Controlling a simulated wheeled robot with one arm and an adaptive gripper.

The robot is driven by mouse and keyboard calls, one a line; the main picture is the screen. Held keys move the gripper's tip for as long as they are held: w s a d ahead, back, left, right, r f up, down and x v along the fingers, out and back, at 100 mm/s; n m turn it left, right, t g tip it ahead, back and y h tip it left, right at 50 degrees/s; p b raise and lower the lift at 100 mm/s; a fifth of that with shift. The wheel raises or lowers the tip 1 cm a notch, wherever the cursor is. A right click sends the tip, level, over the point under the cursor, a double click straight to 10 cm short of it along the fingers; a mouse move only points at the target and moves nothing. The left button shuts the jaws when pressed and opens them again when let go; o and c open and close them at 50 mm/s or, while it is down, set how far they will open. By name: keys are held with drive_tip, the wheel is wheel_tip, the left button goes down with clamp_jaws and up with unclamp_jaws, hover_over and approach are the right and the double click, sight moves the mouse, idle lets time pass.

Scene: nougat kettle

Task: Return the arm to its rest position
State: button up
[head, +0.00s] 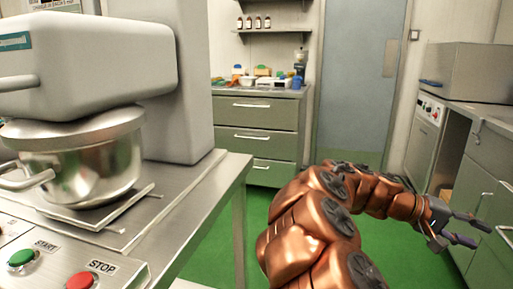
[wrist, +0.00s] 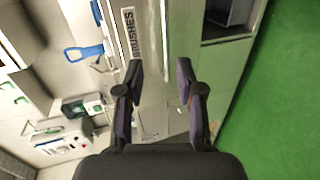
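My copper-coloured arm (head: 310,225) reaches from the bottom middle of the head view out to the right. My gripper (head: 479,231) is at its end, in front of the cabinets on the right. The wrist view shows the gripper (wrist: 159,70) with its two dark fingers apart and nothing between them. Behind the fingers is a grey surface with a label reading BRUSHES (wrist: 129,33). The steel kettle (head: 85,170) stands on the machine at the left, under the grey housing (head: 90,65), well away from my gripper.
The green START button (head: 21,259) and red STOP button (head: 80,281) are at the lower left. The right-hand counter (head: 485,113) and cabinets are close to my gripper. A drawer unit (head: 255,136) and a grey door (head: 360,80) stand at the back. Green floor lies between.

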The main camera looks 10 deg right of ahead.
drive_tip(key=s+a+r+n+t+y+p, duration=0.1)
drive_tip(key=s+a+r+y+p, duration=0.3)
drive_tip(key=a+p, duration=0.6)
drive_tip(key=s+a+r+n+t+y+p, duration=0.2)
drive_tip(key=s+a+r+p, duration=0.4)
drive_tip(key=a+p, duration=0.4)
drive_tip(key=s+a+r+n+t+y+p, duration=0.1)
drive_tip(key=s+a+r+y+p, duration=0.4)
drive_tip(key=a+p, duration=0.5)
drive_tip(key=a+r+n+y, duration=0.1)
drive_tip(key=a+y, duration=0.1)
drive_tip(key=a, duration=0.3)
drive_tip(key=shift+a+r+n+t, duration=0.2)
drive_tip(key=shift+r+n+t, duration=0.1)
drive_tip(key=shift+n+t, duration=0.1)
drive_tip(key=shift+d, duration=0.2)
